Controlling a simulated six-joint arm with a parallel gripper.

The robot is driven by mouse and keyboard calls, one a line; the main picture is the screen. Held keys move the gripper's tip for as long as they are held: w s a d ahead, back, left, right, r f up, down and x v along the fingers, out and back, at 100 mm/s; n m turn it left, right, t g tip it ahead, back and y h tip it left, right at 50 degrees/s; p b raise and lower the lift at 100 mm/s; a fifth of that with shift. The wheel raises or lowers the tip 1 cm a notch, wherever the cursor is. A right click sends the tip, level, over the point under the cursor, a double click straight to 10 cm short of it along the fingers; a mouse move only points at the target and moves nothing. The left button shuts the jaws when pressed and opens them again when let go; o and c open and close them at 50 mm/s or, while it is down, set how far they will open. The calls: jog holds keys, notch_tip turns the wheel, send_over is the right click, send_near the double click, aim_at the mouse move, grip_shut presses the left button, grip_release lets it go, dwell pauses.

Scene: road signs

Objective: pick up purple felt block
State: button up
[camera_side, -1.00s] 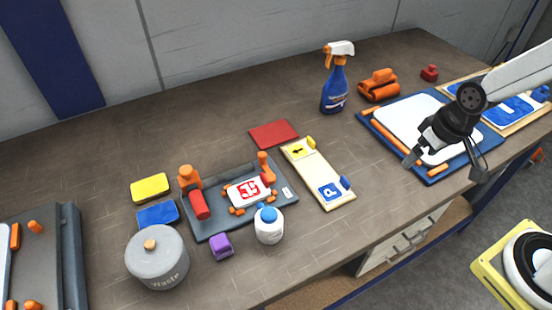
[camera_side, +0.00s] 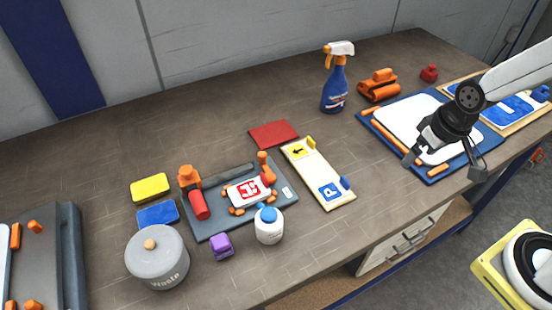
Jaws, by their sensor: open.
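The purple felt block (camera_side: 221,246) is a small block on the table, at the front edge of the grey tray and left of a white bottle. My gripper (camera_side: 441,163) is open and empty at the right, above the blue board with a white sheet. It is far to the right of the purple block, with the white bottle and the sign board between them.
A white bottle with blue cap (camera_side: 268,227) stands close right of the block. A waste pot (camera_side: 158,262) stands to its left. The grey tray (camera_side: 215,226) holds orange fixtures.

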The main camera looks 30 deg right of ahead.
jog(key=w+a+g, duration=0.1)
jog(key=w+a, duration=0.5)
jog(key=a, duration=0.3)
jog(key=w+a, duration=0.5)
jog(key=a, duration=0.4)
jog(key=shift+g, duration=0.6)
jog(key=a, duration=0.4)
jog(key=a+f, duration=0.1)
jog(key=a, duration=0.3)
jog(key=a+f, duration=0.1)
jog(key=a, duration=0.4)
jog(key=shift+w+f, duration=0.15)
jog(key=shift+w, duration=0.05)
send_over(219, 241)
notch_tip(219, 241, down, 2)
jog(key=shift+s+f, duration=0.1)
jog(key=shift+f, duration=1.4)
jog(key=shift+f, duration=2.6)
